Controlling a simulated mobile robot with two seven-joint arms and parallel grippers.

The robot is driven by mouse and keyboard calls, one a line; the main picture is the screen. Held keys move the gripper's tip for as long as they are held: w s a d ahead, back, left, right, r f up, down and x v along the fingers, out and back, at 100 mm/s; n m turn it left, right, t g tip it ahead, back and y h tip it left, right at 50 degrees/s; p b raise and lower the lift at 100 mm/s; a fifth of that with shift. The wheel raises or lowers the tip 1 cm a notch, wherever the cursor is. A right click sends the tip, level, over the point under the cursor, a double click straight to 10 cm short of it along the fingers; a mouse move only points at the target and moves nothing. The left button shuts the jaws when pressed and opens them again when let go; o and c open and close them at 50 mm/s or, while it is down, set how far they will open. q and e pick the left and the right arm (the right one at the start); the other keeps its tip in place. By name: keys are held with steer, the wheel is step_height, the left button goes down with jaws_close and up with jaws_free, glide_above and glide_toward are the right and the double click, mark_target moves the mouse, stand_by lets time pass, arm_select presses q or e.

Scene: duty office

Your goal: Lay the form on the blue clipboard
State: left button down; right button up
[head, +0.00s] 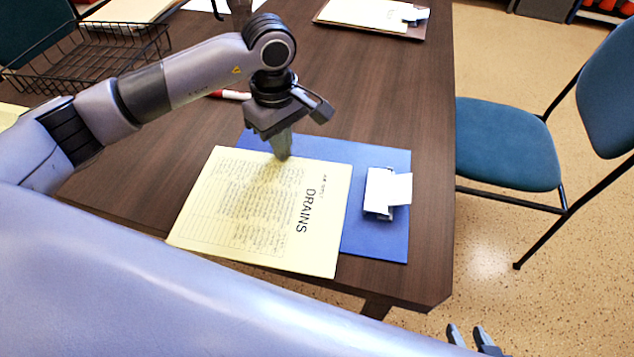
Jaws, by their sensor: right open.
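The form (260,215) is a cream sheet headed "DRAINS". It covers the left part of the blue clipboard (375,236) and sticks out past it at the left and near sides. Whether it rests flat on the board or is slightly raised is hard to tell. The clipboard lies on the desk, with its metal clip and a white tag (388,190) at its right end. My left gripper (283,156) points down at the form's far edge, its fingers together on that edge. My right gripper (472,338) is open and empty at the bottom right, off the desk.
A black wire basket (95,60) stands at the desk's far left. A red and white marker (232,95) lies behind my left arm. Another clipboard with paper (365,14) lies at the back. A blue chair (507,143) stands right of the dark desk (405,90).

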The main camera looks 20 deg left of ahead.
arm_select(q)
steer(key=shift+w, duration=0.25)
steer(key=shift+w+b, duration=0.3)
steer(key=shift+b, duration=0.15)
steer(key=shift+w+a, duration=0.1)
steer(key=shift+w, duration=0.1)
steer(key=shift+w, duration=0.25)
steer(key=shift+w+b, duration=0.1)
steer(key=shift+b, duration=0.2)
steer(key=shift+w+a+b, duration=0.2)
steer(key=shift+w+b, duration=0.3)
steer(key=shift+w, duration=0.5)
stand_by(0.5)
steer(key=shift+w, duration=0.25)
steer(key=shift+w+f, duration=0.1)
steer(key=shift+w, duration=0.15)
